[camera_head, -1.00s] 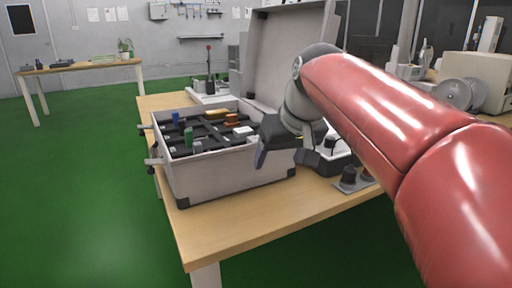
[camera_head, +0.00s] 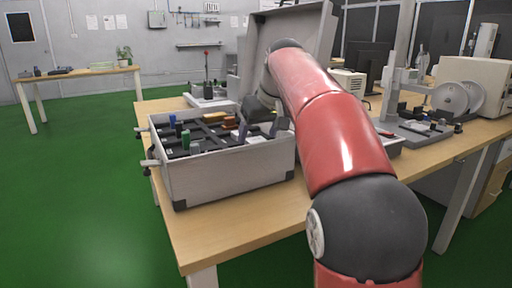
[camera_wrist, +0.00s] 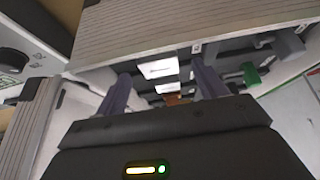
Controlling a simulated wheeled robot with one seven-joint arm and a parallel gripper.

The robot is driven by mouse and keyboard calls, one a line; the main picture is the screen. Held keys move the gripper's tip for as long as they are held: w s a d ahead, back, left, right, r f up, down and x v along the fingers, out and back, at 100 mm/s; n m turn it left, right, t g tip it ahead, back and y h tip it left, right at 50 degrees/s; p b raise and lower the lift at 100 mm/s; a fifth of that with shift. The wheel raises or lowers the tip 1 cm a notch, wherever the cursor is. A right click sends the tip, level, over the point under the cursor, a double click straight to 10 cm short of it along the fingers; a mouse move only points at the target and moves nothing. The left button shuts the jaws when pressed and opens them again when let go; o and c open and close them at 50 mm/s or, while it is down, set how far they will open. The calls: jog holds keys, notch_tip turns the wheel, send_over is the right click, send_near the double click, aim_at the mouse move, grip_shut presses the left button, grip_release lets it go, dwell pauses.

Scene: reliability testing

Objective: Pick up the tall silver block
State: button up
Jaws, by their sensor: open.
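The tall silver block (camera_head: 196,148) appears as a small grey upright shape in the open case, near its front wall and just right of a green block (camera_head: 186,138). In the wrist view, a grey block (camera_wrist: 291,43) at the upper right, near the green block (camera_wrist: 250,75), looks like the same one. My gripper (camera_head: 259,130) is over the right part of the case, well to the right of the silver block. Its two fingers (camera_wrist: 163,80) are spread apart with nothing held between them. White pieces (camera_wrist: 157,68) show beyond the fingers.
The grey case (camera_head: 225,178) stands on a wooden table (camera_head: 240,222), its lid (camera_head: 290,35) raised behind. Blue (camera_head: 172,121), yellow (camera_head: 214,117) and orange (camera_head: 230,121) pieces share the divided tray. Lab equipment (camera_head: 410,125) stands to the right. The table front is clear.

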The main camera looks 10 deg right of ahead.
jog(key=shift+x, duration=1.15)
jog(key=c, duration=1.1)
jog(key=shift+r, duration=0.1)
jog(key=shift+c, duration=0.3)
